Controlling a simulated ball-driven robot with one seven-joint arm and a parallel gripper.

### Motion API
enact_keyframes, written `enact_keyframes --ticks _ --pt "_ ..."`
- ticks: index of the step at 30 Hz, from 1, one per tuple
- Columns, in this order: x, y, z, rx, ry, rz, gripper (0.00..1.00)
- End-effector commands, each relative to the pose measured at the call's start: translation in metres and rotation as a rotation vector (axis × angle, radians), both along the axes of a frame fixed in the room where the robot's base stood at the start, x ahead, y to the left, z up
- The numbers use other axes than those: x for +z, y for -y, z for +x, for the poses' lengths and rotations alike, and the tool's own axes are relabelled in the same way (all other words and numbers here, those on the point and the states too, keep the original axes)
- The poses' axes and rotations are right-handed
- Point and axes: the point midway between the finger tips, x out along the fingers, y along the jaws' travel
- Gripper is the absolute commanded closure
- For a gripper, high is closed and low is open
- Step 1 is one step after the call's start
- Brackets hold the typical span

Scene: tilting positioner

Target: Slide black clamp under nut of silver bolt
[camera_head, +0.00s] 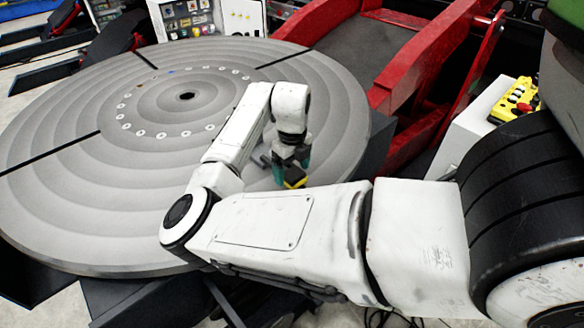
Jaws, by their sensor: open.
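My gripper (291,175) is low over the right part of the large round grey turntable (70,205). Its two teal fingers are apart, so it is open. A small black and yellow piece shows at the fingertips; I cannot tell whether it is part of my gripper or a separate thing. A small dark grey bar-like shape (263,160) lies on the turntable just left of the fingers. It may be the black clamp, but it is too small and partly hidden to tell. I cannot make out the silver bolt or its nut.
The turntable has dark radial slots and a ring of pale holes around a central hole. Red machine frames (425,50) stand behind it on the right. A yellow control box (517,98) sits on a white cabinet at right. The turntable's left side is clear.

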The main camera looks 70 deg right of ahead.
Motion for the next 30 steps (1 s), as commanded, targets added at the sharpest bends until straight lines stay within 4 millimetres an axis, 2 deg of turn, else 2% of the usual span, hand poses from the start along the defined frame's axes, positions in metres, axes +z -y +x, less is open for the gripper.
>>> enact_keyframes --ticks 1,4,17,30 --pt "-0.001 0.000 0.000 0.000 0.000 0.001 0.08" --pt "-0.001 0.000 0.000 0.000 0.000 0.001 0.00" --pt "0.000 0.000 0.000 0.000 0.000 0.000 0.00" --pt "0.029 0.000 0.000 0.000 0.000 0.000 0.00"
